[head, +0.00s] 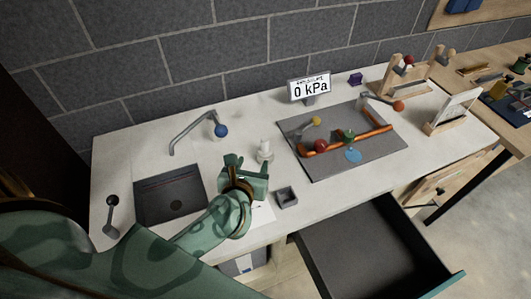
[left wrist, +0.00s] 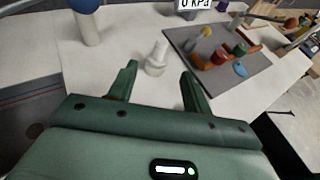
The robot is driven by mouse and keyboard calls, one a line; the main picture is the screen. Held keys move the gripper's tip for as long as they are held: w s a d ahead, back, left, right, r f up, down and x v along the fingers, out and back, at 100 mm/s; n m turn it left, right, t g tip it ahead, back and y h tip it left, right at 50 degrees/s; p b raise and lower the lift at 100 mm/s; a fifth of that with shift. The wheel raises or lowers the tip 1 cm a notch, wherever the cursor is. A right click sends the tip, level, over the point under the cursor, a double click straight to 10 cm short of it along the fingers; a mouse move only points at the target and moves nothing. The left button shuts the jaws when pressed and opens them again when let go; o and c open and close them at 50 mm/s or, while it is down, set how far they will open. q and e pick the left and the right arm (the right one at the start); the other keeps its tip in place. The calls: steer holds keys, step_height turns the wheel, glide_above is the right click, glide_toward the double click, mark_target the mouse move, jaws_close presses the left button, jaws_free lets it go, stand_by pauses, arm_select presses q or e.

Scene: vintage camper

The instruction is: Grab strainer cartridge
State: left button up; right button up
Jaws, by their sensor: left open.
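A small white upright piece (head: 264,151), which looks like the strainer cartridge, stands on the pale worktop between the sink and the grey pipe panel. It has a wider base and a narrower top. It also shows in the left wrist view (left wrist: 156,60), ahead of the gap between my fingers. My green left gripper (head: 248,166) is open, empty and just on the near side of the white piece, seemingly not touching it. Its two fingers also show in the left wrist view (left wrist: 158,80). My right gripper is not in view.
A sink (head: 170,196) and a tap with a blue knob (head: 221,130) lie left. A grey panel (head: 335,166) carries orange pipes and valves to the right. A 0 kPa display (head: 309,87) stands behind it. A square grey holder (head: 286,197) and an open drawer (head: 365,250) are nearer.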

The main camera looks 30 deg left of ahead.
arm_select(q)
steer(key=f, duration=0.2)
steer(key=b, duration=0.2)
glide_toward(264, 145)
steer(key=x, duration=0.6)
steer(key=shift+w+a, duration=0.2)
steer(key=x, duration=0.2)
steer(key=b+x, duration=0.1)
steer(key=x, duration=0.2)
steer(key=shift+d+f, duration=0.2)
steer(key=shift+r, duration=0.1)
steer(key=shift+c, duration=1.4)
steer(key=c, duration=0.8)
